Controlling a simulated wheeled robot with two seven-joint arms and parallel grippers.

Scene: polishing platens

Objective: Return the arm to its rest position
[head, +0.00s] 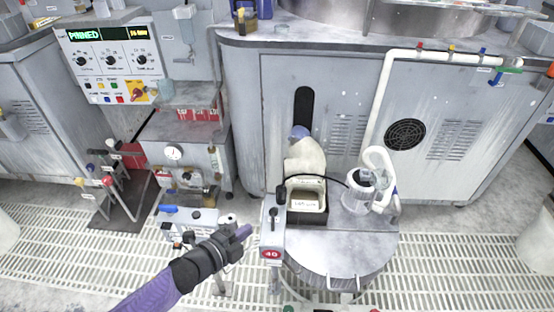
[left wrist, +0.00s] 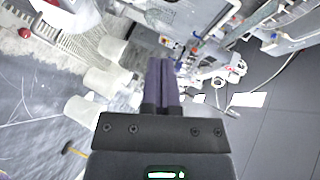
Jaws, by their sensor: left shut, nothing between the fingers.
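My left gripper (head: 241,233) comes in from the lower left in the head view, at the end of a purple sleeve. It is over the grated floor, left of a round metal-topped stand. Its two purple fingers are shut together with nothing between them, and they also show in the left wrist view (left wrist: 162,82). My right gripper is not in view.
A control panel (head: 112,62) and a large grey cabinet (head: 290,110) stand behind. Slatted floor (head: 440,260) is open at right.

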